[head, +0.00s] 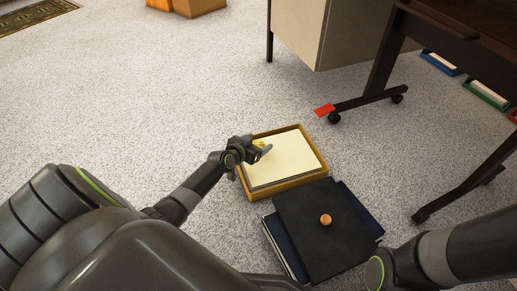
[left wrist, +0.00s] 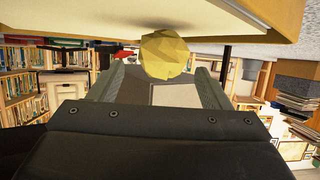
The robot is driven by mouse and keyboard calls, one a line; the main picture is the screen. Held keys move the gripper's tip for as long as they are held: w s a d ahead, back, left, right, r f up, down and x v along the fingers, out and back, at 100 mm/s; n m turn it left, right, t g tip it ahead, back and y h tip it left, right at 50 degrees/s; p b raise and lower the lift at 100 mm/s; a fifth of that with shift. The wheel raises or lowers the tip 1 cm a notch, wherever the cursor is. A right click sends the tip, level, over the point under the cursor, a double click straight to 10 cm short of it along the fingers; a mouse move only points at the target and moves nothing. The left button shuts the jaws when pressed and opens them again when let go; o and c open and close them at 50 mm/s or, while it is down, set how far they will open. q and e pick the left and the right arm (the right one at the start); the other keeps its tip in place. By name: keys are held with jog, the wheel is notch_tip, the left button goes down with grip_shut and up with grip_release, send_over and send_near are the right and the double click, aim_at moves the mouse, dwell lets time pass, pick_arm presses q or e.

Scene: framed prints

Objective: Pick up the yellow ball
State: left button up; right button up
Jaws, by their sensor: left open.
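The yellow ball (head: 259,142) lies on pale paper in a wooden tray (head: 316,176), at the tray's left side in the head view. It is partly hidden there by my left gripper (head: 263,150), which reaches over the tray's left edge. In the left wrist view, which looks upside down, the ball (left wrist: 165,53) is faceted and pale yellow. It sits between the ends of the two open fingers of my left gripper (left wrist: 162,76). I cannot tell whether a finger touches it. My right arm shows at the lower right of the head view, but its gripper is not visible.
Dark folders or books (head: 310,225) with an orange ball (head: 326,219) on top lie just in front of the tray. A desk (head: 340,30) with dark legs stands at the upper right. A red card (head: 325,109) lies near its foot. The carpet at left is clear.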

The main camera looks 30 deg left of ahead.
pick_arm(q)
jog(key=shift+w+f, duration=0.35)
jog(key=shift+w, duration=0.2)
jog(key=shift+r, duration=0.1)
jog(key=shift+c, duration=0.5)
jog(key=c, duration=0.9)
jog(key=shift+c, duration=0.2)
